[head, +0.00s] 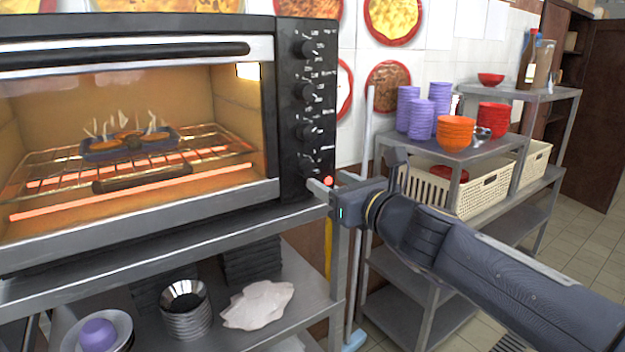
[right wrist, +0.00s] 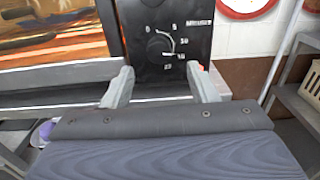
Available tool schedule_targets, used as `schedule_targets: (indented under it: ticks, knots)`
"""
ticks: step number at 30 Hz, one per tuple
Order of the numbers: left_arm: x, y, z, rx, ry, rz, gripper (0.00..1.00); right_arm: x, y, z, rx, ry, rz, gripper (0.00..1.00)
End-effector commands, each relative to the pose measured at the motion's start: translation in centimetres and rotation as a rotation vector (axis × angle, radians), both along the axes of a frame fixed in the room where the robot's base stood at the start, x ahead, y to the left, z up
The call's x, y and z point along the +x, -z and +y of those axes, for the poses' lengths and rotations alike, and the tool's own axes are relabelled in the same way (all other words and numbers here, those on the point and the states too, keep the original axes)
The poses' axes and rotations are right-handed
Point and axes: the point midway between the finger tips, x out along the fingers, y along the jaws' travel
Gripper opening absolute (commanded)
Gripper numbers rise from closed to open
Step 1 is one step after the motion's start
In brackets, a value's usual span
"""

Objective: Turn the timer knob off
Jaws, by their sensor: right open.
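The toaster oven (head: 130,120) stands on a metal shelf, lit inside with glowing red heating bars. Its black control panel has a column of knobs, the lowest of which (head: 308,162) I take for the timer knob. In the right wrist view a dark round knob (right wrist: 157,46) with white dial marks shows ahead, beyond and above my fingertips. My right gripper (head: 322,187) is by the panel's lower right edge. In the right wrist view its fingers (right wrist: 163,82) are apart with nothing between them. A red indicator light (head: 328,181) shows near it. My left gripper is out of view.
A blue tray (head: 128,143) of food sits on the oven rack. Below are metal bowls (head: 186,312), a pale cloth-like item (head: 258,305) and dark stacked items. To the right, a metal shelf holds purple cups (head: 421,115), orange bowls (head: 455,132) and woven baskets (head: 485,190).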

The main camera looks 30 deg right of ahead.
Motion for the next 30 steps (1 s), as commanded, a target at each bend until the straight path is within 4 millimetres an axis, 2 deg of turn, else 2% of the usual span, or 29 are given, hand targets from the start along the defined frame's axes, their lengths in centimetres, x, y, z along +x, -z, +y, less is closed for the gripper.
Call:
schedule_targets:
  ticks: [3, 9, 14, 21, 23, 30]
  knots:
    - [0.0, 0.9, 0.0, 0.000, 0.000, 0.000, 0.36, 2.1, 0.4, 0.2, -0.001, -0.002, 0.003, 0.53]
    - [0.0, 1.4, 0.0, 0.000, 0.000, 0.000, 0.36, 4.9, 0.2, 0.5, -0.003, -0.004, 0.002, 0.53]
    - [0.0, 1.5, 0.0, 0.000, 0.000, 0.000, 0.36, 5.9, 0.1, 0.6, -0.004, -0.004, 0.001, 0.53]
    - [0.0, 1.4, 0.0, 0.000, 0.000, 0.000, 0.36, 6.0, 0.0, 0.6, -0.005, -0.003, 0.000, 0.53]
    - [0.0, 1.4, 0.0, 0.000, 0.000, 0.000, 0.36, 6.0, 0.1, 0.6, -0.005, -0.003, 0.000, 0.48]
    - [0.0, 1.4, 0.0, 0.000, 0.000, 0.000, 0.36, 6.0, 0.1, 0.6, -0.005, -0.003, 0.000, 0.17]
